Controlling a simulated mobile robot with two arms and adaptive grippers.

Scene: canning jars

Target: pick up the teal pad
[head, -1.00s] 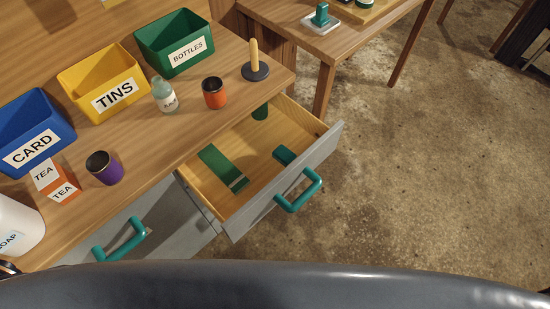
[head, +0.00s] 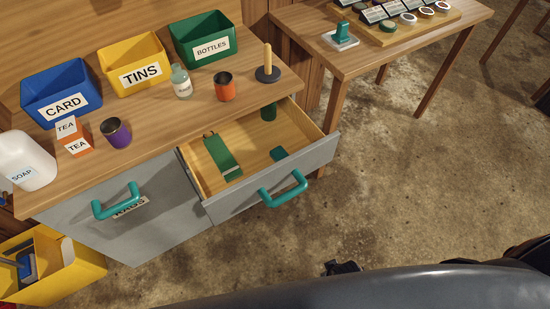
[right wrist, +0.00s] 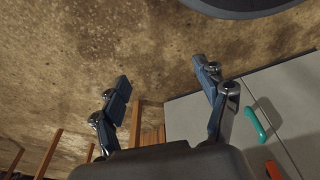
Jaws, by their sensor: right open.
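A small teal block (head: 279,154), which looks like the teal pad, lies on the floor of the open drawer (head: 322,152), near its front wall. The front wall partly hides it. A long green item (head: 221,157) and a dark green round item (head: 268,112) are in the same drawer. My right gripper (right wrist: 162,76) is open and empty in its wrist view, its fingers wide apart above the concrete floor. The grey cabinet front (right wrist: 285,100) with a teal handle (right wrist: 256,123) is at the right there. My left gripper is not in view.
A side table (head: 345,64) stands beyond. The floor at right is clear.

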